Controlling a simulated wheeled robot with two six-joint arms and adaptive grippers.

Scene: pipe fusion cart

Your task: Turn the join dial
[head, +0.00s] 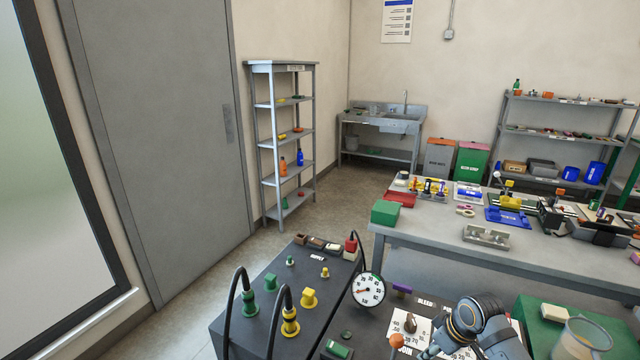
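A white dial plate (425,328) with printed numbers lies on the dark cart top at the bottom of the head view. A brown pointer knob (410,322) stands on it. An orange round knob (397,341) stands just in front, beside a partly cut-off label that seems to read "JOIN". One of my arms, apparently the right, comes in at the bottom right and covers part of the plate. Its gripper (430,352) points left, close to the orange knob; its fingers are too small and cropped to tell open from shut, or touching from apart. My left gripper is not in view.
A round gauge (368,289) stands behind the dials. Green (248,303) and yellow (290,321) connectors with black hoses are at the left of the cart (262,275). A clear cup (580,340) stands at the right. A workbench (420,238) stands behind.

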